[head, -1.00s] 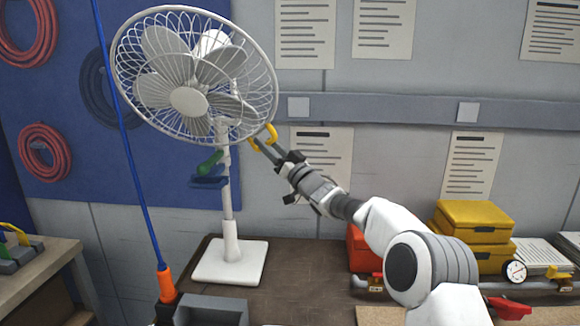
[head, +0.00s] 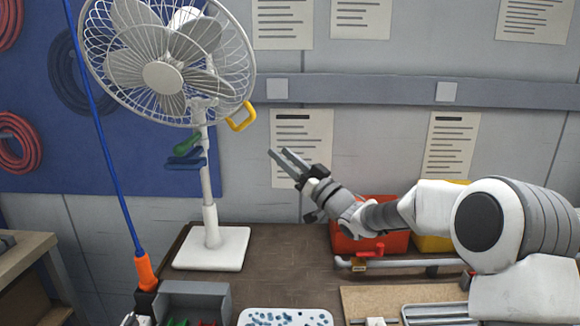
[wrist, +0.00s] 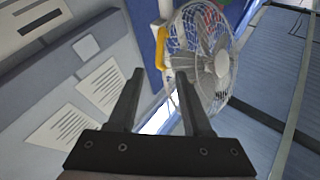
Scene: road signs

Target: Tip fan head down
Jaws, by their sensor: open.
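The white fan head (head: 165,75) sits on a thin upright white pole with a square white base (head: 212,248) at the left of the brown table. The head is tilted, its front turned toward the lower left. A yellow handle (head: 242,116) sticks out at the lower right of its cage. My gripper (head: 285,157) is open and empty, to the right of and below the yellow handle, apart from it. In the wrist view the fan head (wrist: 203,55) and yellow handle (wrist: 161,48) show beyond the open fingers (wrist: 157,92).
A blue cable (head: 105,140) hangs at the left, ending in an orange plug (head: 146,270). A red bin (head: 368,238), a pipe (head: 400,263) and a tray with blue specks (head: 285,317) are on the table. The table middle (head: 285,262) is clear.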

